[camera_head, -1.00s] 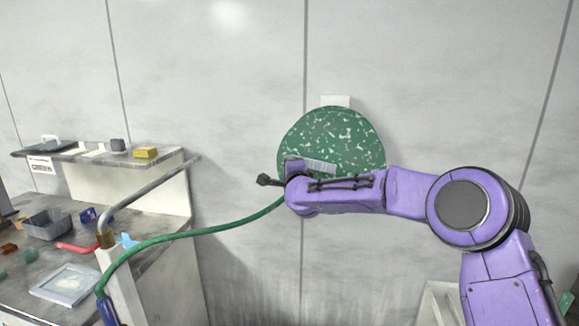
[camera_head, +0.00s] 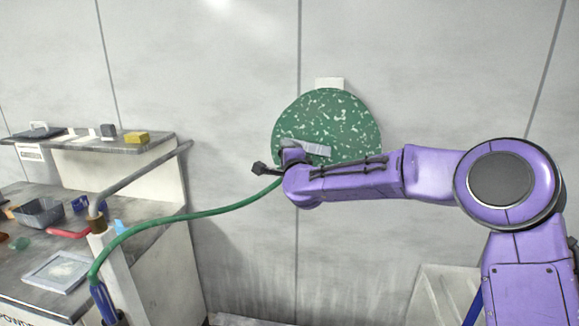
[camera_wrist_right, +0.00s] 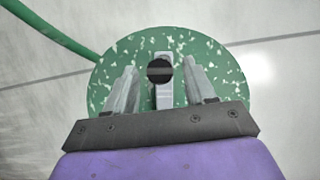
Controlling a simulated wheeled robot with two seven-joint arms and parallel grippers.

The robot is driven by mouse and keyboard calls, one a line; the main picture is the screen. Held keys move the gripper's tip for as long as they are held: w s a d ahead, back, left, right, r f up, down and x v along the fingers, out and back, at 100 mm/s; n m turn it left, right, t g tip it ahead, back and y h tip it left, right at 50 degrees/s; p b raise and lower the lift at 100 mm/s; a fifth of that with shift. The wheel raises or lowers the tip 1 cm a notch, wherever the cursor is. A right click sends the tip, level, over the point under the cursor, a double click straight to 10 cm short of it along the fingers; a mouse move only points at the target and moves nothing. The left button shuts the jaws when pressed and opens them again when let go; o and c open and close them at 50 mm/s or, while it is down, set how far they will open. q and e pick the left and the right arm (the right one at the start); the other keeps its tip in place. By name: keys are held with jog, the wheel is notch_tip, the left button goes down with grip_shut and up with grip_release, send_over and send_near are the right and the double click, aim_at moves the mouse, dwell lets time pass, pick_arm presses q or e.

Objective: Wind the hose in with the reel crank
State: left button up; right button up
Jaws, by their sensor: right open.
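The green speckled hose reel (camera_head: 335,112) is mounted on the wall, and its disc fills the middle of the right wrist view (camera_wrist_right: 210,70). A grey crank arm (camera_head: 315,149) crosses its face; in the right wrist view the arm (camera_wrist_right: 163,97) carries a round black knob (camera_wrist_right: 159,70). My right gripper (camera_wrist_right: 160,88) is open, its grey fingers on either side of the knob and crank arm with gaps showing. In the head view my right wrist hides the fingers. The green hose (camera_head: 195,214) runs left from the reel to a blue-ended fitting (camera_head: 103,300). My left gripper is out of view.
A bench on the left holds a grey bin (camera_head: 40,212), a framed pad (camera_head: 58,271) and a red item (camera_head: 70,231). A shelf (camera_head: 95,148) above carries a yellow block (camera_head: 136,137). A grey pipe (camera_head: 150,167) slants up beside it. The wall around the reel is clear.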

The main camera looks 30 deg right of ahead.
pick_arm(q)
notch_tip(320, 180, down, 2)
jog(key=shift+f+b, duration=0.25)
jog(key=shift+b, duration=0.5)
pick_arm(e)
jog(key=v, duration=0.6)
jog(key=shift+s, duration=0.25)
jog(key=s+a+f+n+g, duration=0.1)
jog(key=s+f+n+g, duration=0.35)
jog(key=f, duration=1.25)
jog(key=s+a+f+n+g, duration=0.1)
jog(key=s+f+n, duration=0.55)
jog(key=f, duration=0.95)
jog(key=s+f+n+g, duration=0.1)
jog(key=s+f+g, duration=0.2)
jog(key=s+f, duration=0.4)
jog(key=s+d+f+n+g, duration=0.1)
jog(key=s+f, duration=0.6)
jog(key=s, duration=0.8)
jog(key=s+d+f+n+g+y, duration=0.1)
jog(key=s+f+g, duration=0.3)
jog(key=s+f, duration=0.3)
jog(key=s, duration=0.4)
jog(key=shift+f+g, duration=0.35)
jog(key=shift+f, duration=0.05)
